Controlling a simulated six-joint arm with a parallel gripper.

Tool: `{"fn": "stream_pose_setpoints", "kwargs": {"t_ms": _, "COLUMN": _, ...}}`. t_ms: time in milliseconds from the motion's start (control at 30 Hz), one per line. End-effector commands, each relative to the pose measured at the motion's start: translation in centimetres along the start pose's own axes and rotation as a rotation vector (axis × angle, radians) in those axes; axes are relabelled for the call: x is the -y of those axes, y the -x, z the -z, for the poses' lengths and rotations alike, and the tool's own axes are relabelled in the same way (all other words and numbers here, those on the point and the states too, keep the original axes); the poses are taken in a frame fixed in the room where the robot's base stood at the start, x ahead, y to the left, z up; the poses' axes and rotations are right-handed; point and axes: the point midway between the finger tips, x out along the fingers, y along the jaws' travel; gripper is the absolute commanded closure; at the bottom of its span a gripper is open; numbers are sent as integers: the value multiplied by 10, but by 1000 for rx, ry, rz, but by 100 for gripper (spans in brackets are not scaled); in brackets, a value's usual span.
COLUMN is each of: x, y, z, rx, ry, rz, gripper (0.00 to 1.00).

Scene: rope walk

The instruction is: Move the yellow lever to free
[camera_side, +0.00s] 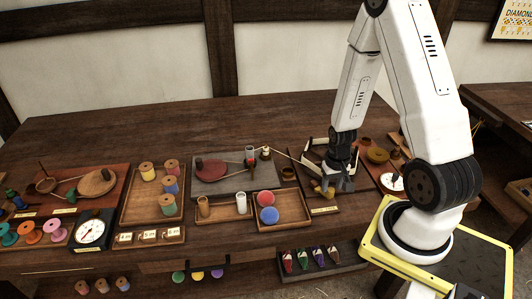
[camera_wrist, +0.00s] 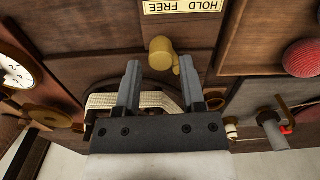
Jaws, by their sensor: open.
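The yellow lever (camera_wrist: 162,48) shows in the wrist view as a rounded brass-yellow knob with a short stem, just beyond my fingertips and roughly between their lines. It also shows in the side view (camera_side: 321,188), beside my fingers. A plate reading HOLD FREE (camera_wrist: 183,6) appears upside down above it in the wrist view, FREE on the left and HOLD on the right. The knob appears nearer the FREE word, but its exact setting is unclear. My gripper (camera_wrist: 160,66) is open and empty; in the side view it hangs low (camera_side: 341,188) over the dark wooden board.
A tray (camera_side: 238,222) with red and blue balls stands left of my gripper. A cord runs from a grey board (camera_side: 215,186) toward the lever's board. A white dial (camera_side: 391,182) is at right. A rack of coloured items (camera_side: 311,259) sits in front.

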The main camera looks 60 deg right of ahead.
Motion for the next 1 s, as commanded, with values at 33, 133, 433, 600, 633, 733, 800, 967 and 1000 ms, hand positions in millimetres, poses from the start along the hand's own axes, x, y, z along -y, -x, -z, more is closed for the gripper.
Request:
{"fn": "stream_pose_setpoints", "kwargs": {"t_ms": 33, "x": 0, "y": 4, "z": 0, "rx": -2, "ry": 0, "rz": 0, "gripper": 49}}
{"fn": "stream_pose_setpoints", "kwargs": {"t_ms": 133, "x": 0, "y": 11, "z": 0, "rx": -3, "ry": 0, "rz": 0, "gripper": 49}}
{"fn": "stream_pose_setpoints", "kwargs": {"t_ms": 433, "x": 0, "y": 32, "z": 0, "rx": -3, "ry": 0, "rz": 0, "gripper": 49}}
{"fn": "stream_pose_setpoints", "kwargs": {"t_ms": 600, "x": 0, "y": 44, "z": 0, "rx": -2, "ry": 0, "rz": 0, "gripper": 49}}
{"fn": "stream_pose_setpoints", "kwargs": {"t_ms": 633, "x": 0, "y": 46, "z": 0, "rx": -2, "ry": 0, "rz": 0, "gripper": 49}}
{"fn": "stream_pose_setpoints", "kwargs": {"t_ms": 733, "x": 0, "y": 50, "z": 0, "rx": -1, "ry": 0, "rz": 0, "gripper": 49}}
{"fn": "stream_pose_setpoints", "kwargs": {"t_ms": 800, "x": 0, "y": 51, "z": 0, "rx": 0, "ry": 0, "rz": 0, "gripper": 49}}
{"fn": "stream_pose_setpoints", "kwargs": {"t_ms": 967, "x": 0, "y": 51, "z": 0, "rx": 0, "ry": 0, "rz": 0, "gripper": 49}}
{"fn": "stream_pose_setpoints", "kwargs": {"t_ms": 1000, "x": 0, "y": 51, "z": 0, "rx": 0, "ry": 0, "rz": 0, "gripper": 49}}
